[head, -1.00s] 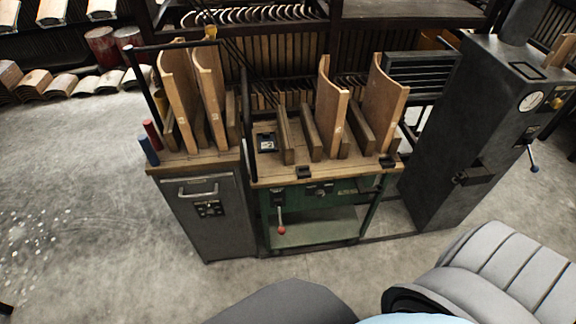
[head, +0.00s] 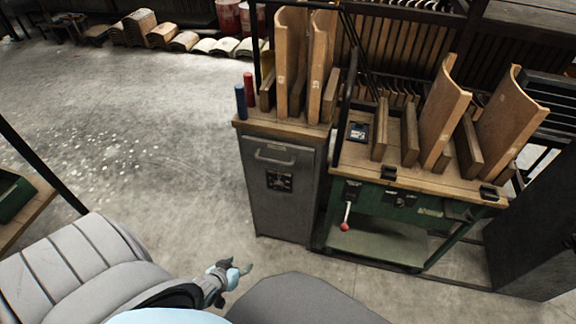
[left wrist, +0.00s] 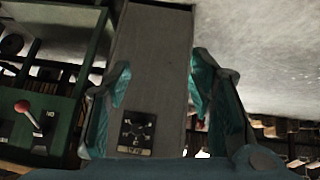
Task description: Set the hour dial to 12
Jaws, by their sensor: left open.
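A small black dial plate (head: 280,181) with pale markings sits on the front of the grey metal cabinet (head: 262,208). In the left wrist view the dial plate (left wrist: 136,130) shows small pale marks around a dark centre; the setting is too small to read. My left gripper (head: 235,271) is at the bottom of the head view, in front of and apart from the cabinet. In the left wrist view its open, empty fingers (left wrist: 160,70) frame the cabinet front, with the plate visible between them. My right gripper is not in view.
The cabinet has a handle (head: 275,160) above the plate. A green workbench (head: 375,245) with a red-knobbed lever (head: 345,222) stands right of it. Blue (head: 240,100) and red (head: 249,88) cylinders stand at the cabinet's left edge. The floor left of the cabinet is clear.

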